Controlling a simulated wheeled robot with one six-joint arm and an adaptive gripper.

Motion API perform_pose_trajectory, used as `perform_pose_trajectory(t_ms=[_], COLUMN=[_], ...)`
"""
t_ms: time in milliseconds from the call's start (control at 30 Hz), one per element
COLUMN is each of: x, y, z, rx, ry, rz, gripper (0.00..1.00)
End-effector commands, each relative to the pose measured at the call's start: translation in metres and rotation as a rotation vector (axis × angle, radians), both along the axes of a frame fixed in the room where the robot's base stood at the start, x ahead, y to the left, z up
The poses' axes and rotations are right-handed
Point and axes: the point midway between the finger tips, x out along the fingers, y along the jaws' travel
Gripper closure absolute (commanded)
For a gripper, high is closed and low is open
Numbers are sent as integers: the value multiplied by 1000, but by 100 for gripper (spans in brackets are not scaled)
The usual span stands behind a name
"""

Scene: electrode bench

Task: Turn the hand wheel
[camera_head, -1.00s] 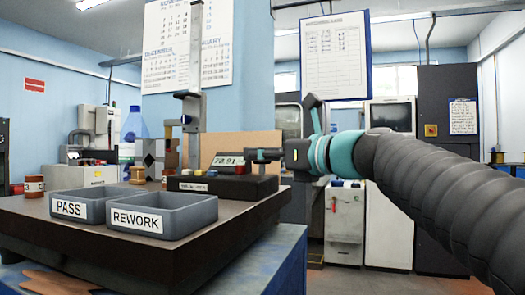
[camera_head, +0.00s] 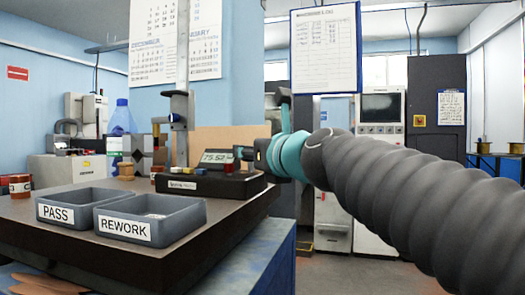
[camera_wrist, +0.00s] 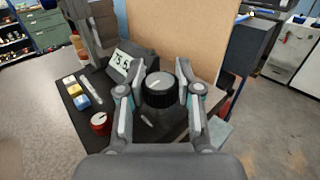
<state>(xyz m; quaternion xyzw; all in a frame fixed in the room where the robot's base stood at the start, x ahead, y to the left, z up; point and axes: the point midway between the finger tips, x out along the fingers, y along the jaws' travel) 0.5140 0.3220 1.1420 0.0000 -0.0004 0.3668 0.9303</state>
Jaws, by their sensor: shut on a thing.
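The hand wheel (camera_wrist: 160,90) is a black ribbed knob with a pale metal face, seen in the wrist view on the right side of a dark instrument box. My gripper (camera_wrist: 160,76) has one finger on each side of the wheel and is shut on it. In the head view my gripper (camera_head: 262,154) reaches the box (camera_head: 210,185) from the right, and the wheel is mostly hidden there. The box's tilted display (camera_head: 215,157) appears to read 75.52. It also shows partly in the wrist view (camera_wrist: 122,60).
Grey PASS (camera_head: 72,212) and REWORK (camera_head: 150,231) trays stand at the front of the dark bench slab (camera_head: 235,225). A red knob (camera_wrist: 101,123) and small coloured buttons (camera_wrist: 75,90) are on the box. A metal column (camera_head: 181,130) and a tan board (camera_head: 225,138) stand behind.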

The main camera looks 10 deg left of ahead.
Motion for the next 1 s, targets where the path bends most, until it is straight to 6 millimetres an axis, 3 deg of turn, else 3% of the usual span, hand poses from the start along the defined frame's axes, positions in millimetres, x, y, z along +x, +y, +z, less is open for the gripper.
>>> perform_pose_trajectory(t_ms=[733,767,800,867,1000], x=[0,0,0,0,0], y=[0,0,0,0,0], z=[0,0,0,0,0], rx=[0,0,0,0,0], ry=[1,1,1,1,1], rz=[-28,-28,-28,-28,-29], gripper=[100,58,48,39,39])
